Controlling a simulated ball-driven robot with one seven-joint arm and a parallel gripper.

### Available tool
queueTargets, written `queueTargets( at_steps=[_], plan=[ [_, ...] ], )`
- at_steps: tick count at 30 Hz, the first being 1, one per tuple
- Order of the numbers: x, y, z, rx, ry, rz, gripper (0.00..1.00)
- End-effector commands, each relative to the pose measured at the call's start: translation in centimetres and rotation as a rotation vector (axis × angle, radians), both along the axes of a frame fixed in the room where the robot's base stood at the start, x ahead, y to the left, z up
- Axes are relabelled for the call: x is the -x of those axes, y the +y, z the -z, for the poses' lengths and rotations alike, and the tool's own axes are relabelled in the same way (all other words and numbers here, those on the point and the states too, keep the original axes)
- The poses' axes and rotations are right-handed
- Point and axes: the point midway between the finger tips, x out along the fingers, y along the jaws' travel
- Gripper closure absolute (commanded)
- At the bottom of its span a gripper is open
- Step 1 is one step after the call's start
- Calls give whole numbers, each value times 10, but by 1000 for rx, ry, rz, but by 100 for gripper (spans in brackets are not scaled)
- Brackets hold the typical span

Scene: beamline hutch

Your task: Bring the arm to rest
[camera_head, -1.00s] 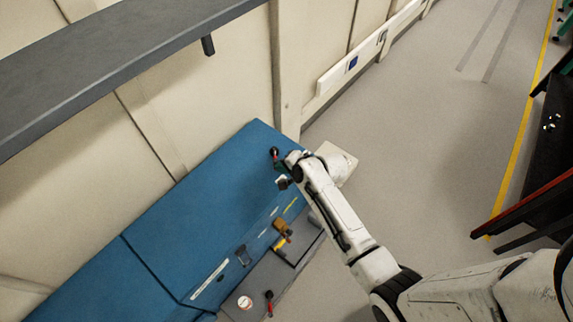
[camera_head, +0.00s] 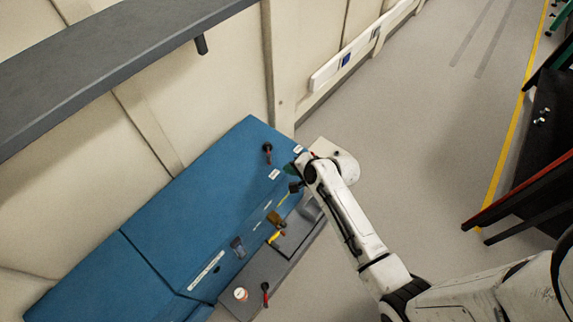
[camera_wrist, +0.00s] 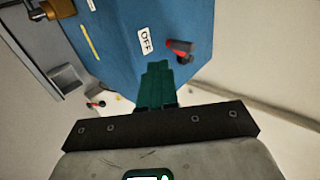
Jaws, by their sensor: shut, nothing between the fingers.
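My arm reaches from the lower right in the head view toward the right end of a blue cabinet (camera_head: 185,215). My gripper (camera_head: 292,180) is at the arm's end, partly hidden by the wrist, over the cabinet's right end. In the wrist view my gripper (camera_wrist: 157,68) shows dark green fingers pressed together with nothing between them. The fingertips overlap the view of the blue face, below an OFF label (camera_wrist: 145,40). I cannot tell whether they touch it.
A red and black handle (camera_wrist: 180,48) stands out from the blue face near my fingers. A brass padlock-like part (camera_head: 275,219), a white round item (camera_head: 240,294) and a red-handled item (camera_head: 265,292) are along the cabinet's front. Open floor (camera_head: 420,150) lies right.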

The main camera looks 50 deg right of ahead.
Motion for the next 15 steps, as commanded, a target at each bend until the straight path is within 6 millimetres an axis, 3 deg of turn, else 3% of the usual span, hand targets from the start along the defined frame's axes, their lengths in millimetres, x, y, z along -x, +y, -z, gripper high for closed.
queueTargets(
  at_steps=[7,15],
  plan=[
    [32,5,-31,1,0,1,100],
    [49,8,-46,0,0,0,100]
  ],
)
